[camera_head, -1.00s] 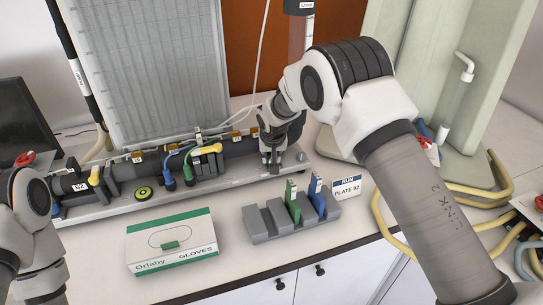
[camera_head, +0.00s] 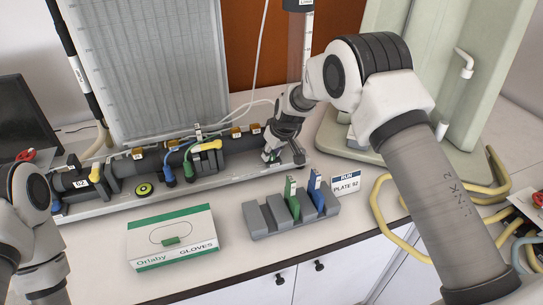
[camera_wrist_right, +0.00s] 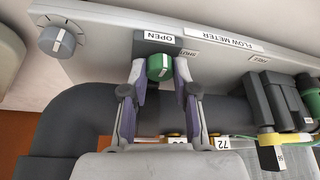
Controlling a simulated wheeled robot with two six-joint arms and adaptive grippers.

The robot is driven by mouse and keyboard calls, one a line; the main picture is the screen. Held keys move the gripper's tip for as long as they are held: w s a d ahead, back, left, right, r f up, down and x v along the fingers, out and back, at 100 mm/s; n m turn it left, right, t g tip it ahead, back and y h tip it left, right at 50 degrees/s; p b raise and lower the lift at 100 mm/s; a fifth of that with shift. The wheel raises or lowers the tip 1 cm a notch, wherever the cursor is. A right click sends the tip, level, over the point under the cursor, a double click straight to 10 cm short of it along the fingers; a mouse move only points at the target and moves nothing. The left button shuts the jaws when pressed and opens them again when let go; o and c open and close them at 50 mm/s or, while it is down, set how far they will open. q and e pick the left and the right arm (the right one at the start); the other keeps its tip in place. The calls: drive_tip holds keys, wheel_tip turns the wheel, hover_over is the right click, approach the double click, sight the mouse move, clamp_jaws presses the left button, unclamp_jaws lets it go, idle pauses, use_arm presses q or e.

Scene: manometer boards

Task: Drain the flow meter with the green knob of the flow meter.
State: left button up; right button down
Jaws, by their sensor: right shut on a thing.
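The green knob (camera_wrist_right: 160,67) of the flow meter shows in the right wrist view, on a grey panel under the FLOW METER label (camera_wrist_right: 226,40). My right gripper (camera_wrist_right: 160,72) is shut on the knob, one finger on each side. In the head view my right gripper (camera_head: 271,156) is at the right end of the flow meter rail (camera_head: 225,176) and hides the knob. My left arm shows at the left edge; its gripper is out of view.
A grey knob (camera_wrist_right: 57,41) sits on the panel's left in the wrist view. In front of the rail are a glove box (camera_head: 172,238), a grey rack (camera_head: 265,220) with green and blue pieces, and a plate sign (camera_head: 346,185). Yellow hoses (camera_head: 392,226) lie at the right.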

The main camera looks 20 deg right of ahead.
drive_tip(key=shift+n+y+b, duration=0.3)
drive_tip(key=shift+n+b, duration=0.4)
drive_tip(key=shift+b, duration=0.05)
drive_tip(key=c, duration=0.9)
unclamp_jaws()
drive_tip(key=v, duration=1.2)
drive_tip(key=shift+w, duration=0.25)
